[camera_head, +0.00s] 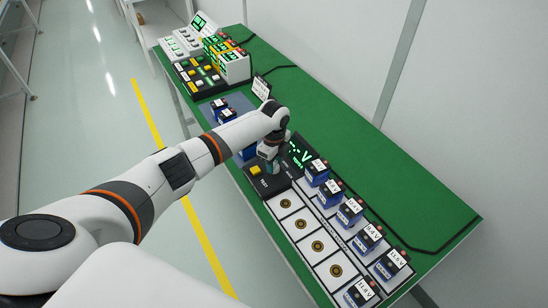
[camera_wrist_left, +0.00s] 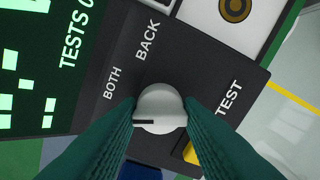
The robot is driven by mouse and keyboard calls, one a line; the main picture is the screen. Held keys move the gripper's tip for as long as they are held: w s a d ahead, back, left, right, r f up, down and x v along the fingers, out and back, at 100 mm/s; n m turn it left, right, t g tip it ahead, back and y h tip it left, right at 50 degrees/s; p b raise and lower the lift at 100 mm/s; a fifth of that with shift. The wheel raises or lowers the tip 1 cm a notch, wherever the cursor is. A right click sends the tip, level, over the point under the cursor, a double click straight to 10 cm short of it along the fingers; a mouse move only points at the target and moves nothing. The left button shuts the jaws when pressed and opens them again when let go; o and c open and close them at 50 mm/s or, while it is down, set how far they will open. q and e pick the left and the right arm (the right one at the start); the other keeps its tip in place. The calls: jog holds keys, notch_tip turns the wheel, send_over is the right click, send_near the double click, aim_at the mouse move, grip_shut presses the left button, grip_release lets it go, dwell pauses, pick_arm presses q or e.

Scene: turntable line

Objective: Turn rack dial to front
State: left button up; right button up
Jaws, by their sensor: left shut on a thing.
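The dial (camera_wrist_left: 160,104) is a round pale grey knob on the black tester panel (camera_wrist_left: 200,52), seen in the left wrist view. A black mark on its lower half points to the picture's left, below the word BOTH. BACK is printed farther up; I see no FRONT label, and the fingers cover part of the panel. My left gripper (camera_wrist_left: 160,118) is shut on the dial, one teal finger on each side. In the head view my left gripper (camera_head: 271,165) is over the black tester (camera_head: 279,184), and hides the dial. My right gripper is not in view.
A yellow TEST button (camera_head: 255,170) is close to the gripper; part of it shows in the wrist view. A lit display (camera_head: 299,152) is behind. Several blue labelled batteries (camera_head: 351,212) stand on the right, beside a white tray with round pads (camera_head: 303,224). The green table (camera_head: 400,180) is bare at right.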

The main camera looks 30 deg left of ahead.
pick_arm(q)
jog(key=n+p, duration=0.2)
jog(key=n, duration=0.3)
jog(key=shift+r, duration=0.1)
dwell(0.4)
jog(key=o, duration=1)
notch_tip(320, 180, up, 12)
jog(key=shift+f+b, duration=0.1)
jog(key=shift+b, duration=0.8)
